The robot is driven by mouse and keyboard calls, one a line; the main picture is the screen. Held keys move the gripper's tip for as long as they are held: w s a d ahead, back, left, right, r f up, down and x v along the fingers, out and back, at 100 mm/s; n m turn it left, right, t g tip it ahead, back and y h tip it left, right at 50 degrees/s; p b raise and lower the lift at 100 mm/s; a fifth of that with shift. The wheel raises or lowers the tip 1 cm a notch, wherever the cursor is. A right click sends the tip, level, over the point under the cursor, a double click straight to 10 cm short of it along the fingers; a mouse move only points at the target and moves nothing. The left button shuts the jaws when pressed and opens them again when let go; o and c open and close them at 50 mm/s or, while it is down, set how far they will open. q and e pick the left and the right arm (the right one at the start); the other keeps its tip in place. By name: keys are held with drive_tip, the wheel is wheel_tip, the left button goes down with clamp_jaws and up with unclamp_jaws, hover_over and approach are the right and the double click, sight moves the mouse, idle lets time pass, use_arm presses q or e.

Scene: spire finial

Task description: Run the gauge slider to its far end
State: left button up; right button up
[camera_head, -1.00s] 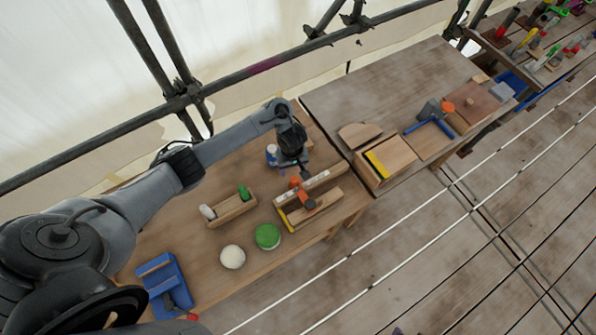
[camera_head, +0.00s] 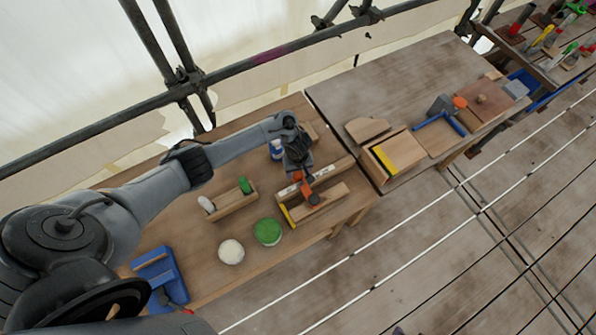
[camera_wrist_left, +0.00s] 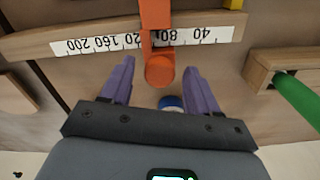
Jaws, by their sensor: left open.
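The gauge is a wooden fixture with a white numbered scale (camera_head: 343,164), which also shows in the left wrist view (camera_wrist_left: 85,46). Its orange slider (camera_head: 312,198) sits partway along, near the 80 to 120 marks. The slider's round orange knob (camera_wrist_left: 159,70) points toward my left gripper. My left gripper (camera_wrist_left: 158,75) is open, with one purple finger on each side of the knob and visible gaps beside it. In the head view, my left gripper (camera_head: 302,178) is over the scale side of the gauge, partly covering it. My right gripper is not in view.
A wooden holder (camera_head: 236,204) with a green-handled item stands left of the gauge. A white pot (camera_head: 231,252) and a green pot (camera_head: 267,232) stand in front. A blue-and-white bottle (camera_head: 276,150) stands behind. A wooden box (camera_head: 394,155) with a yellow strip is to the right.

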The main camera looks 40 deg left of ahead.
use_arm(q)
drive_tip(key=shift+c, duration=0.2)
clamp_jaws()
drive_tip(key=shift+w, duration=0.1)
